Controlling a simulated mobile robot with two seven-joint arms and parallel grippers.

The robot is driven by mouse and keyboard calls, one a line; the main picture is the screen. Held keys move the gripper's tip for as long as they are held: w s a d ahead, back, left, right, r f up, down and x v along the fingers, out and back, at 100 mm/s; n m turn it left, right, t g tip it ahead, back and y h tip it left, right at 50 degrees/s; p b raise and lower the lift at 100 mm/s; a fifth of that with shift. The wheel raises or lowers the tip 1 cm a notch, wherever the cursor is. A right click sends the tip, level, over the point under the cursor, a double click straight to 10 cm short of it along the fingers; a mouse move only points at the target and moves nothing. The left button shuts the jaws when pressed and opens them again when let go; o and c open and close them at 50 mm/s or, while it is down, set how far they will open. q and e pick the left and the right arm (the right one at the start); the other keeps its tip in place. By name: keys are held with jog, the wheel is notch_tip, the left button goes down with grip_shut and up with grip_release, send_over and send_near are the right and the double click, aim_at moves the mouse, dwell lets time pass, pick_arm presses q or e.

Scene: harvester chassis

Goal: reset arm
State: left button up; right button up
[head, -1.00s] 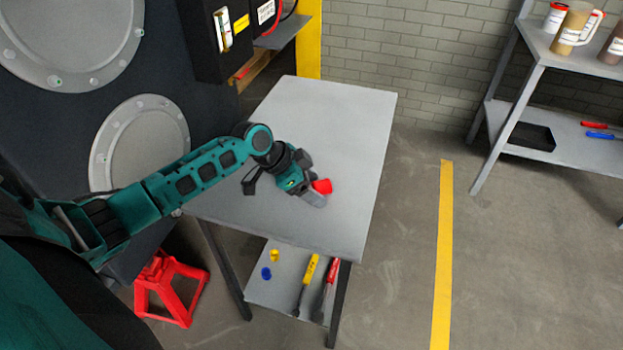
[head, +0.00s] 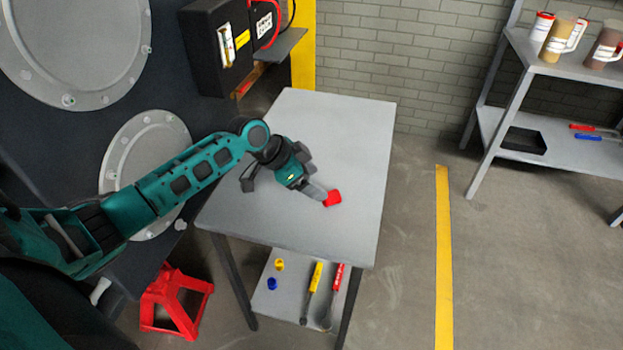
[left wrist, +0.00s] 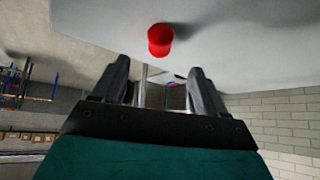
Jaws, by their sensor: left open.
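My left arm reaches in from the left over the grey table (head: 350,140). My left gripper (head: 320,193) is over the table top, open and empty, with its tips close to a small red cap-like piece (head: 333,198). In the left wrist view the two fingers (left wrist: 160,80) are spread apart. The red piece (left wrist: 160,39) rests on the table surface beyond the fingertips, with nothing between the fingers. My right gripper is not in view.
A lower shelf (head: 290,300) holds yellow- and red-handled tools and small yellow and blue pieces. A red stand (head: 177,300) is on the floor. A dark chassis wall (head: 60,130) is at left. A rack (head: 510,90) with jugs (head: 562,38) stands right.

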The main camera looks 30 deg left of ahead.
pick_arm(q)
jog(key=shift+g, duration=0.6)
jog(key=s+d+f, duration=0.1)
jog(key=s+d, duration=0.1)
jog(key=s+d+f, duration=0.1)
jog(key=s+d, duration=0.1)
jog(key=s+d+f, duration=0.1)
jog(key=s, duration=0.2)
jog(key=shift+d+f, duration=0.4)
jog(key=s+d+f+n, duration=0.1)
jog(key=s+d, duration=0.3)
jog(key=s, duration=0.3)
jog(key=s+a+r+n+y, duration=0.2)
jog(key=s+n, duration=0.1)
jog(key=s, duration=0.4)
jog(key=s+a+r+n+y, duration=0.1)
jog(key=s+r+n+y, duration=0.15)
jog(key=s, duration=0.55)
jog(key=w+d+f+t+h, duration=0.1)
jog(key=w+d+f+t, duration=0.1)
jog(key=w+f+t, duration=0.4)
jog(key=shift+w+d+f, duration=0.4)
jog(key=shift+w+f, duration=0.75)
jog(key=shift+f, duration=0.6)
jog(key=shift+h, duration=0.25)
